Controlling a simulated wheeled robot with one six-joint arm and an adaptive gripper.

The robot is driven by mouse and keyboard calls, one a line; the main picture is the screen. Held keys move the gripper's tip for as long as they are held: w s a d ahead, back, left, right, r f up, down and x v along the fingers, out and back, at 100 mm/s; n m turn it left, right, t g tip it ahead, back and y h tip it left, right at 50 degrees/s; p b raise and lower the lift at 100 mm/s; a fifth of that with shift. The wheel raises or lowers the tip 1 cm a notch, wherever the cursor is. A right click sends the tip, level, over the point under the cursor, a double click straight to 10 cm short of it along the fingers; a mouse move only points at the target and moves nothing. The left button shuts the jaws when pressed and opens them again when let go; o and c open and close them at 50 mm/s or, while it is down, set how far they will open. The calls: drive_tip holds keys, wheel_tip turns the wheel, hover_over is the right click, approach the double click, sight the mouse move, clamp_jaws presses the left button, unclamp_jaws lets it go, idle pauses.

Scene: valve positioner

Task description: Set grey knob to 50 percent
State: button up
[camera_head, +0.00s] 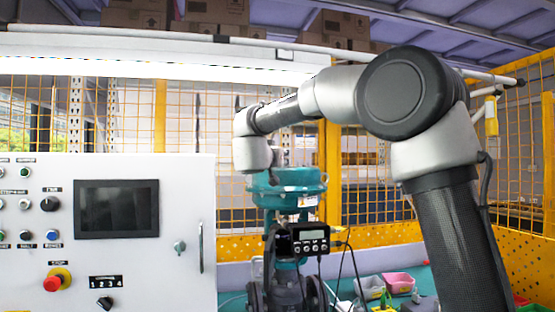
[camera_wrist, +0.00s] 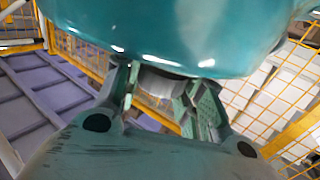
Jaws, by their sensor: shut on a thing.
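In the wrist view, my gripper (camera_wrist: 163,95) has its two fingers on either side of a pale grey round piece, the grey knob (camera_wrist: 160,83). The knob sits right against the underside of a glossy teal body (camera_wrist: 180,30), and the fingers partly hide it. In the head view, the teal valve actuator (camera_head: 288,185) stands in the middle, with a dark positioner box (camera_head: 311,240) with a small display below it. My arm reaches over to the actuator's top left. My gripper and the knob are hidden there. The knob's setting and the display's reading cannot be made out.
A white control cabinet (camera_head: 150,270) with a dark screen, buttons and a red stop button stands at the left. Cables hang beside the positioner. Coloured bins (camera_head: 398,282) lie low at the right. Yellow mesh fencing (camera_head: 345,170) closes the back.

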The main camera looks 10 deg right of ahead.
drive_tip(key=shift+m+g+h, duration=2)
drive_tip(key=shift+h, duration=0.4)
drive_tip(key=o, duration=1)
drive_tip(key=v, duration=1.2)
drive_tip(key=shift+w, duration=0.1)
